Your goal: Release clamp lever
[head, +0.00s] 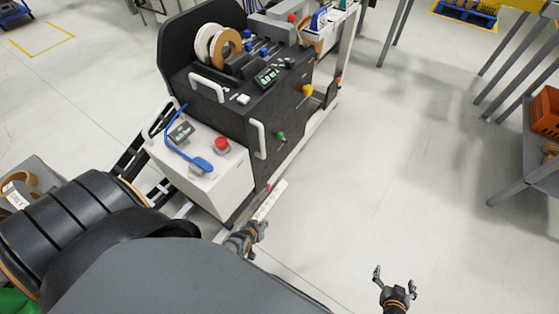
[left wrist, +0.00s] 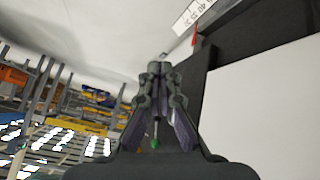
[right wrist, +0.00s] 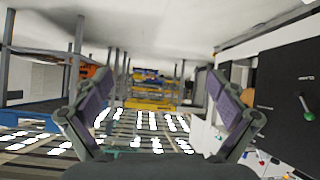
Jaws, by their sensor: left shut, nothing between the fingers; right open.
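The black edge banding machine (head: 290,110) stands upper middle in the head view. Levers with a yellow knob (head: 308,90) and a green knob (head: 280,136) stick out of its side; the green one also shows in the right wrist view (right wrist: 308,115). A small red tip (head: 268,188) shows low on the machine beside a white label strip (head: 268,201); I cannot tell which is the clamp lever. My left gripper (head: 260,228) is shut and empty, just below the strip. In the left wrist view its fingers meet (left wrist: 158,68). My right gripper (head: 394,277) is open and empty, well right of the machine.
A white cabinet (head: 225,185) with a red button (head: 222,144) and a blue cable adjoins the machine on the left. White handles (head: 260,139) protrude from the machine. A grey rack with an orange crate (head: 545,112) stands far right. Open floor lies between.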

